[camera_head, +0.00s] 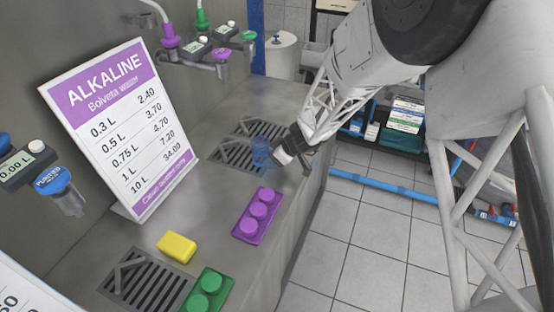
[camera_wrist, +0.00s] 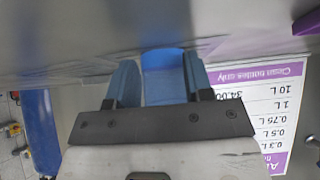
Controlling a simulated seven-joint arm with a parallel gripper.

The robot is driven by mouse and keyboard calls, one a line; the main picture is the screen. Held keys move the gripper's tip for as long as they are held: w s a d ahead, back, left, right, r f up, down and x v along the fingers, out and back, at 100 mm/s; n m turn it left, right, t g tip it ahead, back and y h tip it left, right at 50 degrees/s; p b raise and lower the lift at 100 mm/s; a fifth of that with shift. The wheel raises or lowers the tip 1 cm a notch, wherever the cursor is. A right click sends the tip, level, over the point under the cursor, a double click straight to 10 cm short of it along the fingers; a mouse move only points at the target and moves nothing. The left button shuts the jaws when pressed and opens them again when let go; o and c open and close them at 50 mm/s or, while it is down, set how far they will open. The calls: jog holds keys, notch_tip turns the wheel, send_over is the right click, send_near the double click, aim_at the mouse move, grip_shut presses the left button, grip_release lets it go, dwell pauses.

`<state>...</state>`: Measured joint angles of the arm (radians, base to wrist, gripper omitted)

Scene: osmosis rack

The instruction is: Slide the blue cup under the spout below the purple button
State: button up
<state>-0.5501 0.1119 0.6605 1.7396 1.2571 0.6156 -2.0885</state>
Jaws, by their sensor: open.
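The translucent blue cup (camera_head: 262,152) stands at the right part of the far drain grate (camera_head: 228,152) on the metal counter. My gripper (camera_head: 277,150) reaches it from the right, low over the counter. In the wrist view the blue cup (camera_wrist: 164,78) sits between my two open fingers (camera_wrist: 160,84); I cannot tell whether either finger touches it. At the back wall, a purple button (camera_head: 221,53) tops a tap with a spout (camera_head: 222,70) below it. Another purple knob (camera_head: 168,36) is to its left.
A purple studded block (camera_head: 257,215), a yellow block (camera_head: 177,247) and a green studded block (camera_head: 207,291) lie nearer on the counter. An ALKALINE price sign (camera_head: 122,125) stands at left. The counter's edge drops to the tiled floor on the right.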

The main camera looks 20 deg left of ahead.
aim_at(266, 140)
jog(key=shift+a, duration=5.25)
jog(key=shift+d, duration=0.1)
jog(key=shift+d, duration=2.45)
jog(key=shift+r, duration=0.1)
jog(key=shift+d+r, duration=0.45)
jog(key=shift+r, duration=0.55)
jog(key=shift+d+r, duration=0.4)
jog(key=shift+r, duration=0.65)
jog(key=shift+d+r, duration=0.45)
jog(key=shift+r, duration=0.55)
jog(key=shift+d+r, duration=0.2)
jog(key=shift+r, duration=0.15)
